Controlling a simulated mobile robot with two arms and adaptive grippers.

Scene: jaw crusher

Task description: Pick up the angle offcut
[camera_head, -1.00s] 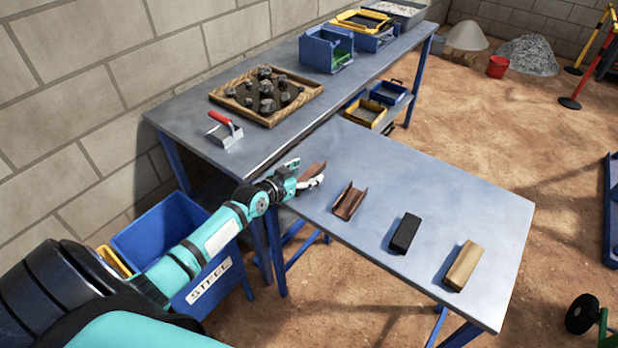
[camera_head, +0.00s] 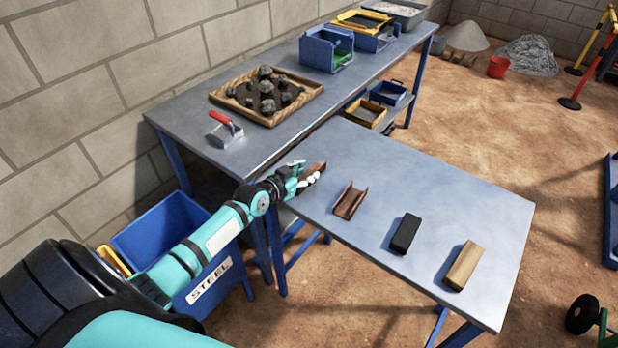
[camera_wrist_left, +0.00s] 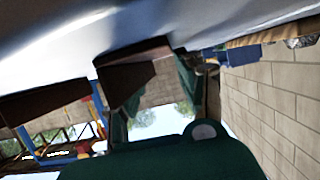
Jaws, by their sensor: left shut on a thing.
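The rust-brown angle offcut (camera_head: 314,168) is at the left end of the smaller steel table (camera_head: 440,190). My left gripper (camera_head: 308,178) is shut on it, and its fingers hide part of the piece. In the left wrist view the offcut (camera_wrist_left: 135,70) shows large, close in front of the camera and near the grey table top. I cannot tell whether it still touches the table. My right gripper is not in view.
A brown channel piece (camera_head: 349,201), a black block (camera_head: 405,234) and a wooden block (camera_head: 463,266) lie in a row to the right. A long bench behind holds a stone tray (camera_head: 225,98) and a trowel (camera_head: 229,134). A blue STEEL bin (camera_head: 215,278) stands below left.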

